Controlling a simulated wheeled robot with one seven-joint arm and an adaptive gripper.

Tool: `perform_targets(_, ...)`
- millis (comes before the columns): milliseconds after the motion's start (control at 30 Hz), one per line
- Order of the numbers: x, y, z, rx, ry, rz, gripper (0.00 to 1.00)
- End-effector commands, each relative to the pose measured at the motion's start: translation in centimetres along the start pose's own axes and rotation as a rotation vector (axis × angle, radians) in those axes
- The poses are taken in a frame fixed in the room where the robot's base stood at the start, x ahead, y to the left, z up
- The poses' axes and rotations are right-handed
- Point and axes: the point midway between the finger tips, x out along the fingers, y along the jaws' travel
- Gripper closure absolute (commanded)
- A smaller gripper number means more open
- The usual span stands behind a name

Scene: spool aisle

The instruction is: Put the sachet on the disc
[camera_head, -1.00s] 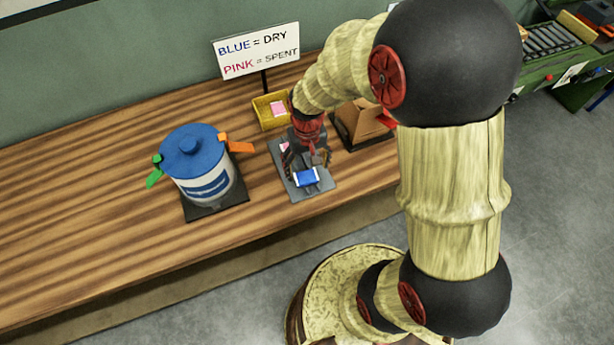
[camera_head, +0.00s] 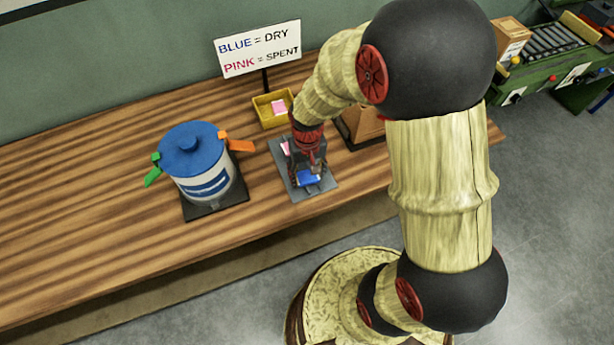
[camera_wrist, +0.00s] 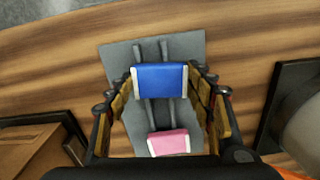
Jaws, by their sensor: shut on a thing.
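A blue sachet (camera_head: 309,178) with white ends lies at the front of a grey tray (camera_head: 325,187); it also shows in the wrist view (camera_wrist: 160,80). My gripper (camera_head: 308,172) is down over the tray, shut on the blue sachet, with a finger at each white end (camera_wrist: 162,84). A pink sachet (camera_wrist: 169,142) lies on the same tray, partly hidden by my gripper in the head view. I cannot make out a separate disc. A white canister (camera_head: 207,185) with a round blue lid (camera_head: 188,148) stands left of the tray.
The canister has green (camera_head: 152,177) and orange (camera_head: 237,146) latches sticking out and stands on a dark base. A yellow bin (camera_head: 264,120) with pink sachets is behind the tray. A brown box (camera_head: 361,124) is at the right. A sign (camera_head: 258,50) stands behind. The bench's left is clear.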

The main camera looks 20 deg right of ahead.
Motion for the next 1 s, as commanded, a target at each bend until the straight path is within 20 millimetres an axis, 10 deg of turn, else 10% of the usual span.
perform_targets(633,-0.4,0.0,0.0,0.0,0.001,0.0,0.73)
perform_targets(1000,-5.6,-0.4,1.8,-0.003,0.004,0.0,0.73)
